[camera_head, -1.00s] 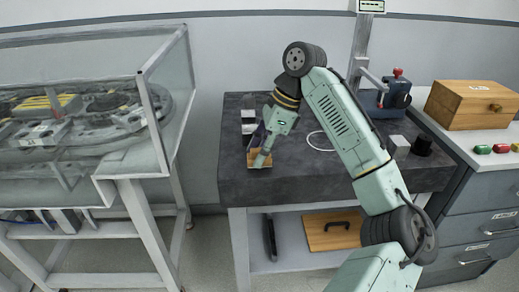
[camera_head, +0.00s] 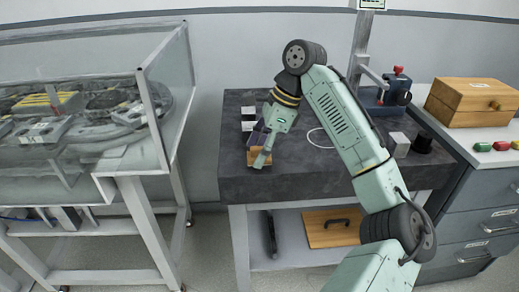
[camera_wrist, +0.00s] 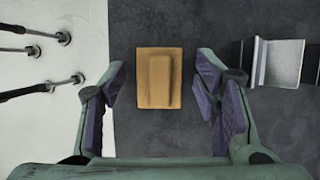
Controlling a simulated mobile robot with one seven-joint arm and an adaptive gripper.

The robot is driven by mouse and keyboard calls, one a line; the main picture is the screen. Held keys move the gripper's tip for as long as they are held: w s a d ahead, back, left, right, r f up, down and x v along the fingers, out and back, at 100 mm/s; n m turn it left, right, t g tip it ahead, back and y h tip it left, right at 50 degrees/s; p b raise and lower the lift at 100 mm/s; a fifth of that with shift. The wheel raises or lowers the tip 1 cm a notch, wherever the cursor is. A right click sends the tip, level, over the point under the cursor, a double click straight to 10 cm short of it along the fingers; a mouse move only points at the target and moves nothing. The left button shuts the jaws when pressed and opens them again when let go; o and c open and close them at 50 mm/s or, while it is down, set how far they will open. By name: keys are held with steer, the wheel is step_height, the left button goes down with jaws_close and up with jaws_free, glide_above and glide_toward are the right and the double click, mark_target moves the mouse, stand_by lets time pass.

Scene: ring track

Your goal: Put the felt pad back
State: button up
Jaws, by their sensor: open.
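My gripper (camera_wrist: 160,82) is open, with one purple-padded finger on each side of the block. Gaps show between the block and both fingers in the wrist view. In the head view my gripper (camera_head: 263,148) hides part of the block.
Grey-white metal blocks (camera_head: 248,112) stand behind my gripper; one (camera_wrist: 279,62) shows right of it. The dark bench (camera_head: 310,180) carries a cable loop (camera_head: 320,138), a small pale block (camera_head: 398,145) and a dark cylinder (camera_head: 422,143). A glass-sided case (camera_head: 165,95) stands left.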

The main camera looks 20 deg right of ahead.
steer(key=v, duration=1.2)
